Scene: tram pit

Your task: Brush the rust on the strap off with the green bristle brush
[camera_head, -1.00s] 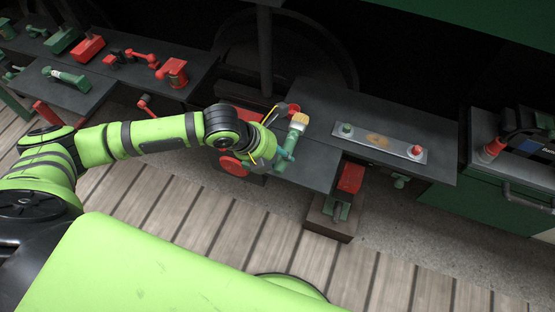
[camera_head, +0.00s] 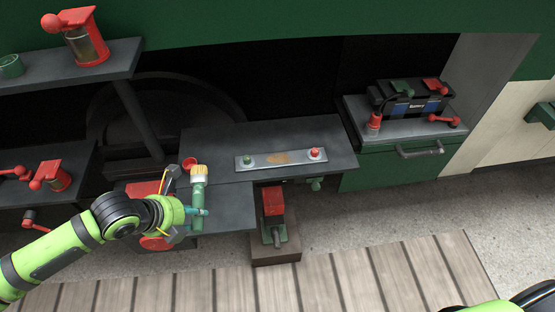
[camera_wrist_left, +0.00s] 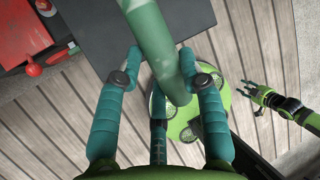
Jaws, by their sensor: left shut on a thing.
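The strap (camera_head: 245,162) is a pale metal bar lying on a dark shelf, with a brown rust patch (camera_head: 281,158) in its middle. In the left wrist view, the green handle (camera_wrist_left: 160,40) runs between the fingers; the bristles are out of view. My right gripper (camera_wrist_left: 248,92) shows there, small, with fingers apart and empty.
A battery (camera_head: 410,97) stands on a green cabinet at the right. A red and green clamp (camera_head: 273,210) stands below the shelf's front. Red tools (camera_head: 50,177) lie on shelves at the left. The slatted floor (camera_head: 370,275) is bare.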

